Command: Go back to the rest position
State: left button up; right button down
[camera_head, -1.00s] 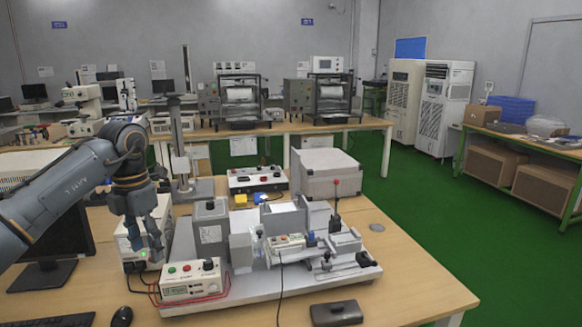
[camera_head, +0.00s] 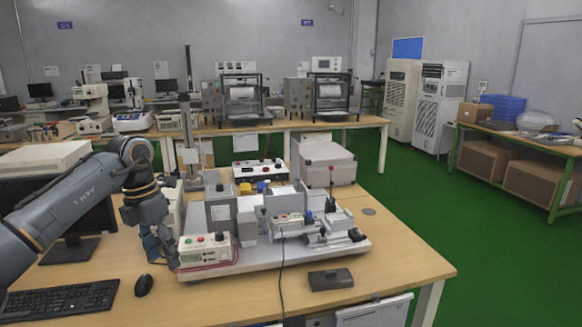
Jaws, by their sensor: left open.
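My left arm comes in from the left. My left gripper (camera_head: 163,252) points down over the wooden table (camera_head: 395,262), just left of the control box (camera_head: 207,250) with red and green buttons. Its fingers are apart and I see nothing held between them. From this angle I cannot tell whether the fingers touch the box. The gripper and wrist partly hide a pale power unit behind them. My right arm and right gripper are not in view.
The test rig (camera_head: 310,230) with an upright red-tipped lever stands on a plate to the right of the gripper. A monitor (camera_head: 75,225), keyboard (camera_head: 60,298) and mouse (camera_head: 144,285) are at the left. A dark small box (camera_head: 331,278) lies in front. The table's right side is clear.

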pick_arm(q)
jog(key=w+d+f+n+h, duration=0.3)
jog(key=d+f+n+h, duration=0.2)
jog(key=d+f+h, duration=1)
notch_tip(320, 180, down, 20)
jog(key=d+n+t+y, duration=0.1)
jog(key=n+t+y, duration=0.3)
jog(key=n+t, duration=0.9)
jog(key=s+a+f+n+g+y, duration=0.2)
jog(key=s+a+f+n+y, duration=0.3)
jog(key=s+f+n, duration=0.5)
jog(key=s+a+f+n+g+y, duration=0.1)
jog(key=s+a+f+n+y, duration=0.3)
jog(key=s+f, duration=0.7)
jog(key=s+a+f+n+g+y, duration=0.1)
jog(key=s+f, duration=0.4)
jog(key=s, duration=0.6)
jog(key=s+a+f+n+g+y, duration=0.1)
jog(key=s+f+n+g, duration=0.3)
jog(key=s, duration=0.8)
jog(key=s+a+f+n+g+y, duration=0.1)
jog(key=s+f+n+g, duration=0.1)
jog(key=s+f+g, duration=0.2)
jog(key=s+f, duration=0.3)
jog(key=s, duration=0.5)
jog(key=shift+a+f+n, duration=0.15)
jog(key=shift+a+n, duration=0.15)
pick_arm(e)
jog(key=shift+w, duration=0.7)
